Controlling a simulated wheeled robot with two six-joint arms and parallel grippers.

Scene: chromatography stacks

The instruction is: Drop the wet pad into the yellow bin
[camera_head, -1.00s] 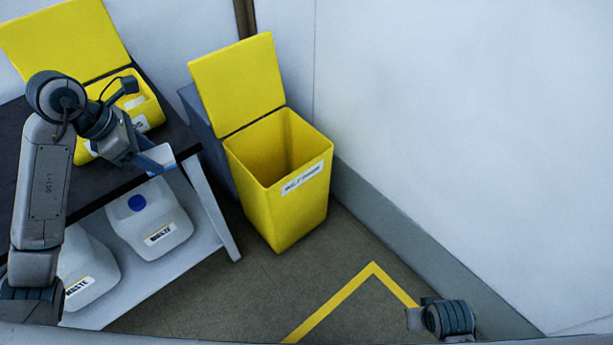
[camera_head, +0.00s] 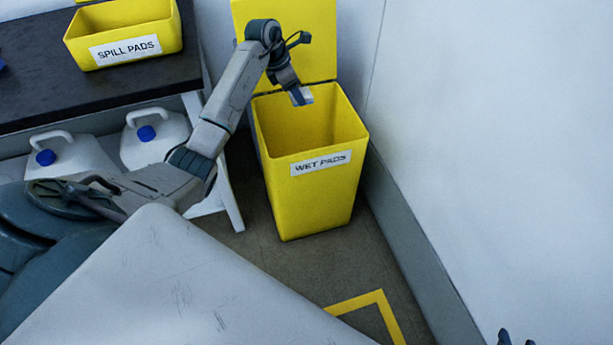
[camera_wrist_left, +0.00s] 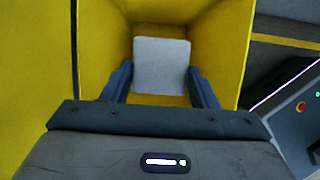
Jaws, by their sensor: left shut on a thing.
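The yellow bin (camera_head: 312,200), labelled WET PADS, stands on the floor with its lid up and its mouth open. My left gripper (camera_head: 297,92) is over the back part of the bin's mouth, pointing down. It is shut on the wet pad (camera_head: 306,96), a small pale square. In the left wrist view the pad (camera_wrist_left: 162,60) sits between the two blue fingers (camera_wrist_left: 162,86), with the yellow inner walls of the bin (camera_wrist_left: 225,45) around it. Only dark tips of my right gripper (camera_head: 515,338) show at the bottom right edge; its jaws cannot be made out.
A dark bench (camera_head: 40,105) at left carries an open yellow SPILL PADS box (camera_head: 125,46). White jugs with blue caps (camera_head: 155,138) sit on the shelf below. A white wall (camera_head: 480,130) is close on the right. Yellow tape (camera_head: 365,303) marks the floor in front.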

